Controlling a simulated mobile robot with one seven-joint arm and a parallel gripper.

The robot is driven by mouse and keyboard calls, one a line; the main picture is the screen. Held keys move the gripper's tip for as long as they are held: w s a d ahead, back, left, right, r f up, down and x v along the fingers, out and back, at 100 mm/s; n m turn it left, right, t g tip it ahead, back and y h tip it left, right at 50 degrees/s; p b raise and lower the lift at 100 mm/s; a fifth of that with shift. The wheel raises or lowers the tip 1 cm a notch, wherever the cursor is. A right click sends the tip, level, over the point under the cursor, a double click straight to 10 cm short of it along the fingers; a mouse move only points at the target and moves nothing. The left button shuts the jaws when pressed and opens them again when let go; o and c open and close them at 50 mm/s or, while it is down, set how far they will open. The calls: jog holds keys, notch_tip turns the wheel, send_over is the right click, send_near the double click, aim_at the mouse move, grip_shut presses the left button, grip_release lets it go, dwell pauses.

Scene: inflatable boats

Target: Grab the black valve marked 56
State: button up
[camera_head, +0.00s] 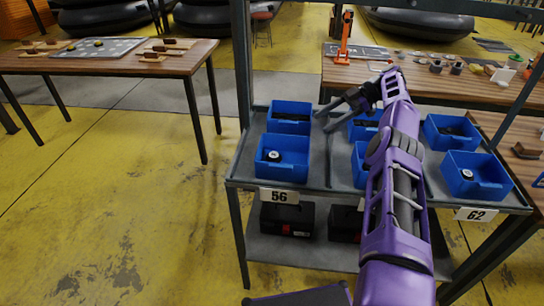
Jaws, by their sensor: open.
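A small black valve with a pale top (273,156) lies in the front left blue bin (282,174) on the cart's upper shelf. A white tag reading 56 (279,196) is on the shelf edge below that bin. Any mark on the valve itself is too small to read. My gripper (323,119) is open, above the shelf and behind and right of that bin, apart from the valve. Its fingers point left and look empty. My purple arm hides part of the middle bins.
A back left bin (290,127) holds dark items. At right, another bin (476,190) holds a similar valve above a tag reading 62 (475,214). A dark cart post (242,70) stands at left. Black cases (287,219) sit below. A workbench (340,78) is behind; floor at left is clear.

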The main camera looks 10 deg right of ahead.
jog(key=b, duration=0.3)
send_near(275, 154)
jog(key=x, duration=0.8)
jog(key=c, duration=1.1)
